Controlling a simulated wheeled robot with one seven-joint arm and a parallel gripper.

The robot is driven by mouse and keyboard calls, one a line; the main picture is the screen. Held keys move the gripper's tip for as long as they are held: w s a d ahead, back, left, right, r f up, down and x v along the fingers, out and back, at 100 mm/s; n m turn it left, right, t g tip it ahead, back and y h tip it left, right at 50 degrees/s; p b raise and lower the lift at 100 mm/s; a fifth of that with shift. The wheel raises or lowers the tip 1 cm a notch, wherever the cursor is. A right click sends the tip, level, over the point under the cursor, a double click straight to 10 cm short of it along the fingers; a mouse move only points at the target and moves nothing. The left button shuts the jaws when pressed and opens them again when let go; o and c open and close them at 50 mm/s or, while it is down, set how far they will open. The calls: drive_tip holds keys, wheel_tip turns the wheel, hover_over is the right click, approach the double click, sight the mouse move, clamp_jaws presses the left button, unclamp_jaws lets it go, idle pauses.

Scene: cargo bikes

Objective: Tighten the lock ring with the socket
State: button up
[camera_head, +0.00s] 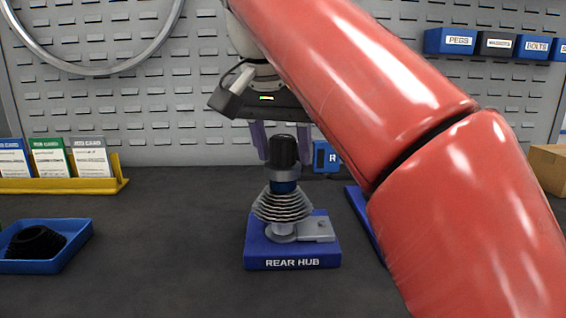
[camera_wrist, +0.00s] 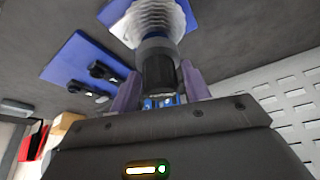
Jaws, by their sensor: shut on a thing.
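The socket (camera_head: 284,150) is an upright tool with a black ribbed grip, a grey collar and a blue band below. It stands over the silvery ringed cassette (camera_head: 282,206) on the blue REAR HUB base (camera_head: 292,263). My gripper (camera_head: 281,155) points down from above, its purple fingers on either side of the black grip, shut on it. The wrist view also shows the socket (camera_wrist: 158,70) between the fingers, with the cassette (camera_wrist: 155,20) beyond it. The lock ring cannot be made out; the socket covers the cassette's top.
A blue tray (camera_head: 75,251) with a black ring-shaped part is at left. A yellow card rack (camera_head: 60,186) stands behind it. A blue holder with dark tools (camera_wrist: 68,65) lies beside the hub, mostly behind my red arm in the head view. The front table is clear.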

drive_tip(key=shift+r, duration=0.35)
drive_tip(key=n+y, duration=0.1)
drive_tip(key=n, duration=0.2)
drive_tip(key=shift+d+t, duration=0.1)
drive_tip(key=shift+t, duration=0.2)
drive_tip(key=n+y, duration=0.1)
drive_tip(key=n, duration=0.2)
drive_tip(key=shift+n+y, duration=0.3)
drive_tip(key=n+y, duration=0.1)
drive_tip(key=n, duration=0.2)
drive_tip(key=n+g+y, duration=0.1)
drive_tip(key=n, duration=0.1)
drive_tip(key=n+y, duration=0.1)
drive_tip(key=n, duration=0.2)
drive_tip(key=shift+n+g, duration=0.3)
drive_tip(key=shift+g, duration=0.1)
drive_tip(key=n, duration=0.2)
drive_tip(key=n+g, duration=0.1)
drive_tip(key=n, duration=0.1)
drive_tip(key=shift+g+y, duration=0.3)
drive_tip(key=shift+f+b, duration=0.7)
drive_tip(key=shift+f, duration=0.2)
